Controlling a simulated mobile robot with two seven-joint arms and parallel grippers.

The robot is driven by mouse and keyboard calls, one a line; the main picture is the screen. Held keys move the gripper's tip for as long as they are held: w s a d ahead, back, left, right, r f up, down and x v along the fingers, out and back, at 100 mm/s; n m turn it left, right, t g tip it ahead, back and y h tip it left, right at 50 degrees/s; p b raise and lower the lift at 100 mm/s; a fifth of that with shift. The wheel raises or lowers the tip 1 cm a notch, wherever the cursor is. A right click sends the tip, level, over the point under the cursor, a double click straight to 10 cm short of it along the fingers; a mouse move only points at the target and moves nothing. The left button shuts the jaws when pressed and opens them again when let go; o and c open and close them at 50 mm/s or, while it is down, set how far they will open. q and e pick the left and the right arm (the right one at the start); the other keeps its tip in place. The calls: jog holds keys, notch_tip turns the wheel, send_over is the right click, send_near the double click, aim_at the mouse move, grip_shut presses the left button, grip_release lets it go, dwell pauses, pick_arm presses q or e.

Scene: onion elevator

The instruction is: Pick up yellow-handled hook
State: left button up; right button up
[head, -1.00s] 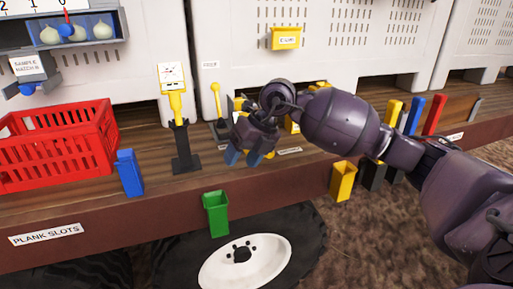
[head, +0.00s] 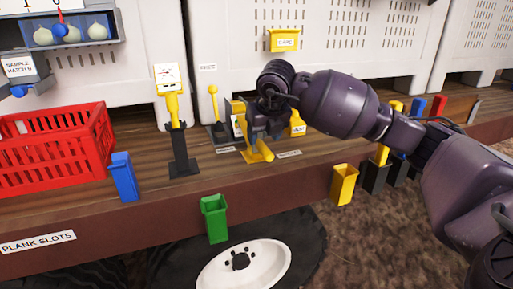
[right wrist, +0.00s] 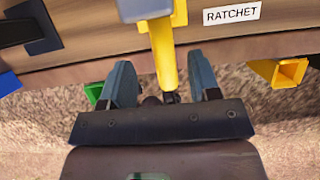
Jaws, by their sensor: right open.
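No hook shape shows clearly in either view. A yellow handle (head: 263,153) sticks out from a yellow mount on the wooden deck, under my right gripper (head: 267,128). In the right wrist view the yellow handle (right wrist: 163,55) appears between the two blue-grey fingers of my right gripper (right wrist: 163,80). The gripper is open, with a gap visible on both sides of the handle. Another yellow handle (head: 383,153) stands in a dark slot at the deck's front edge, to the right. I cannot tell which one bears a hook. My left gripper is not in view.
A red crate (head: 55,150), a blue holder (head: 124,177) and a yellow-topped lever stand (head: 181,150) are to the left. Green (head: 214,220) and yellow (head: 344,184) holders hang on the deck edge. A RATCHET label (right wrist: 231,14) lies by the handle.

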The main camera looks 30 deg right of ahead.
aim_at(264, 145)
jog(key=f, duration=0.4)
jog(key=shift+w+d+f, duration=0.15)
jog(key=shift+w+d, duration=0.1)
jog(key=shift+w+f, duration=0.2)
jog(key=shift+f, duration=0.1)
jog(key=c, duration=1)
jog(key=shift+r, duration=0.1)
grip_shut()
jog(key=shift+r, duration=0.1)
